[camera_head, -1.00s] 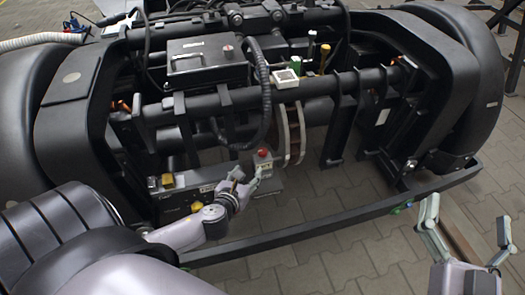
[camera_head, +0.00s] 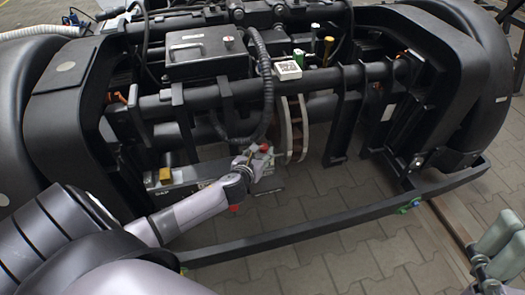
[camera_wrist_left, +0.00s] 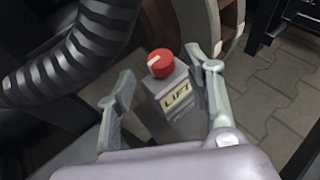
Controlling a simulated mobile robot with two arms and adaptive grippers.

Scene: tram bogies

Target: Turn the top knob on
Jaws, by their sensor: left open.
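A red round knob (camera_wrist_left: 160,63) with a pale pointer mark sits on top of a grey box (camera_wrist_left: 172,95) labelled LIFT in the left wrist view. In the head view the red knob (camera_head: 264,148) shows just beyond my left gripper (camera_head: 254,162). In the left wrist view my left gripper (camera_wrist_left: 162,70) is open, with a finger on each side of the knob and gaps between. Whether either finger touches the box cannot be told. My right gripper (camera_head: 500,250) is at the lower right edge, partly cut off, far from the knob; its opening is unclear.
A ribbed black hose (camera_wrist_left: 85,50) runs close to the left finger. A long black rail (camera_head: 330,228) crosses in front of the bogie. A black box (camera_head: 205,52) and a white box (camera_head: 287,70) sit above. Paved floor (camera_head: 335,262) is clear in front.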

